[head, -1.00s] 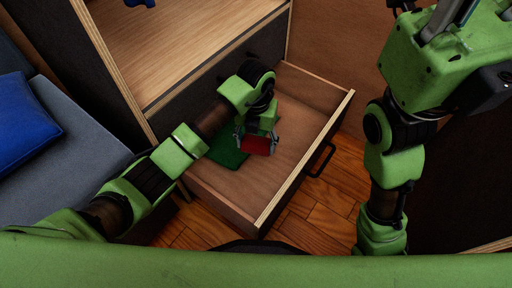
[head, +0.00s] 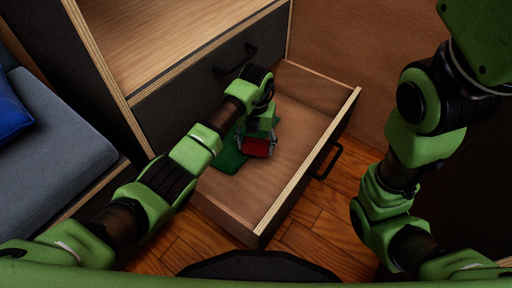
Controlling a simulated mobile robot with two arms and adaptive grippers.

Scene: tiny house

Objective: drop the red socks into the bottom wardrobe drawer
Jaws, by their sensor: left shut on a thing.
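The bottom wardrobe drawer (head: 297,150) is pulled out, and its inside shows from above. My left gripper (head: 258,152) is over the inside of the drawer, shut on the red socks (head: 256,147). My right gripper is out of the picture; only my right arm shows at the right.
A green cloth item (head: 229,159) lies in the drawer beside my left gripper. A closed drawer (head: 200,87) with a black handle is above. A grey sofa (head: 50,140) with a blue cushion (head: 12,108) stands at the left. The drawer's right part is bare.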

